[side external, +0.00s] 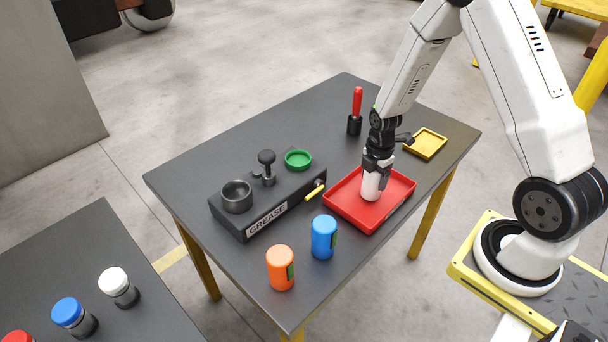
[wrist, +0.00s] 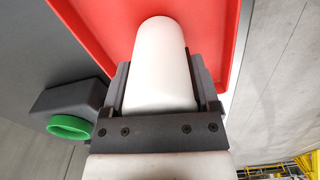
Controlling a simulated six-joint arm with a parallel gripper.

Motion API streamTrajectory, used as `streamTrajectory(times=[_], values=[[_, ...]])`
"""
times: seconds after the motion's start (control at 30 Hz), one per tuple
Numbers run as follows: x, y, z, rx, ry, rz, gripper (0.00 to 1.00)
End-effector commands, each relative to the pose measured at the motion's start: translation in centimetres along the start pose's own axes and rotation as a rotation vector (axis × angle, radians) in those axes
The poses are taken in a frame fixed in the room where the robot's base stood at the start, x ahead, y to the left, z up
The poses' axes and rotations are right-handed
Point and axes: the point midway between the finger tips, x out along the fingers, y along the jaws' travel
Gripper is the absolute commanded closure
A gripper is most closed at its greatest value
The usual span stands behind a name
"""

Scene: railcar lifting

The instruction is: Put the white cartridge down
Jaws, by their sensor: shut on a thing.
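The white cartridge (side external: 371,186) is upright in my gripper (side external: 376,168), over the red tray (side external: 344,211). Its lower end is within the outline of the tray in the side view; I cannot tell whether it touches the tray floor. In the wrist view the white cartridge (wrist: 160,65) stands out between the jaws of my gripper (wrist: 165,95), with the red tray (wrist: 215,40) behind it. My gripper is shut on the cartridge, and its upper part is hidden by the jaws.
An orange cartridge (side external: 281,268) and a blue cartridge (side external: 323,238) stand in front of the tray. The grease station (side external: 285,202) with a green ring (side external: 298,159) is left. A yellow tray (side external: 426,144) and red-handled tool (side external: 356,105) are behind. Capped containers (side external: 118,286) stand on another table.

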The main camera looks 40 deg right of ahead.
Motion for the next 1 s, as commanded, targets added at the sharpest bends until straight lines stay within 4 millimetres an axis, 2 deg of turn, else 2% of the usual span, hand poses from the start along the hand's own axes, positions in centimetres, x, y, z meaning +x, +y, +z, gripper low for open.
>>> streamTrajectory(times=[0.47,0.5,0.53,1.0], values=[[0.45,0.05,0.01,0.0,0.0,0.002,0.96],[0.42,0.04,0.01,0.0,0.0,0.002,0.09],[0.42,0.04,0.01,0.0,0.0,0.002,0.0],[-0.1,0.04,0.01,0.0,0.0,0.001,0.0]])
